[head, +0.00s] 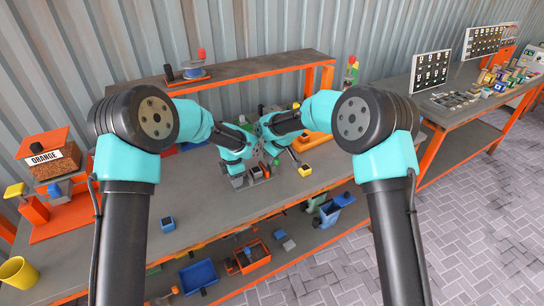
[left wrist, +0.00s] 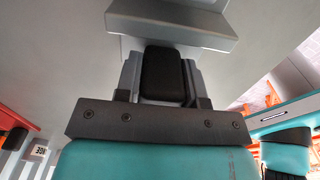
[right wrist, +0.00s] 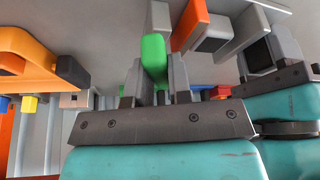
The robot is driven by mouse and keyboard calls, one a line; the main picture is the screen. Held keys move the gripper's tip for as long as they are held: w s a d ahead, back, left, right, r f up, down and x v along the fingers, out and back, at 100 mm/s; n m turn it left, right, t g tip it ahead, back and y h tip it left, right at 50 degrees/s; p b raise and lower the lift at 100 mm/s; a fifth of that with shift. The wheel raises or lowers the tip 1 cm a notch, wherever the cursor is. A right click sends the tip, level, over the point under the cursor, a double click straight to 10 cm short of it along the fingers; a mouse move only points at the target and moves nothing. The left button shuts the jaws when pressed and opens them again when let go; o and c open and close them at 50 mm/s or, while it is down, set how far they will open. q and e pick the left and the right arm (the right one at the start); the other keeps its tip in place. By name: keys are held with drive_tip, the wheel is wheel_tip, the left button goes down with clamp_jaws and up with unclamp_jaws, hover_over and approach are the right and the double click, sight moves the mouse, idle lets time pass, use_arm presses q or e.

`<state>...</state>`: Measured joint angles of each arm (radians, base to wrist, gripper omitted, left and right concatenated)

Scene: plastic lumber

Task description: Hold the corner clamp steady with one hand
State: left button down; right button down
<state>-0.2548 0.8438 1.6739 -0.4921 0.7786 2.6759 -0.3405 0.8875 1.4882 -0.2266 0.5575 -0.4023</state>
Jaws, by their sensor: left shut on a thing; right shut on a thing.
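My left gripper (left wrist: 163,75) is shut on a black block (left wrist: 163,72), which joins a grey stepped part (left wrist: 172,20) that looks like the corner clamp. The clamp's grey body (right wrist: 262,38) also shows at the right of the right wrist view, with an orange piece (right wrist: 188,26) beside it. My right gripper (right wrist: 153,80) is shut on a green piece (right wrist: 153,55). In the head view, my left gripper (head: 240,172) and my right gripper (head: 272,152) are close together over the bench and partly hide the clamp. I cannot tell whether the green piece touches it.
An orange angled part (right wrist: 40,58) lies to the left in the right wrist view. A raised shelf (head: 250,67) runs behind. The bench's front middle is mostly clear.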

drive_tip(key=c, duration=1)
unclamp_jaws()
drive_tip(key=shift+c, duration=0.2)
drive_tip(key=shift+r, duration=0.15)
drive_tip(key=v, duration=1.1)
drive_tip(key=shift+d+r, duration=0.2)
drive_tip(key=shift+r, duration=0.1)
drive_tip(key=shift+s, duration=0.15)
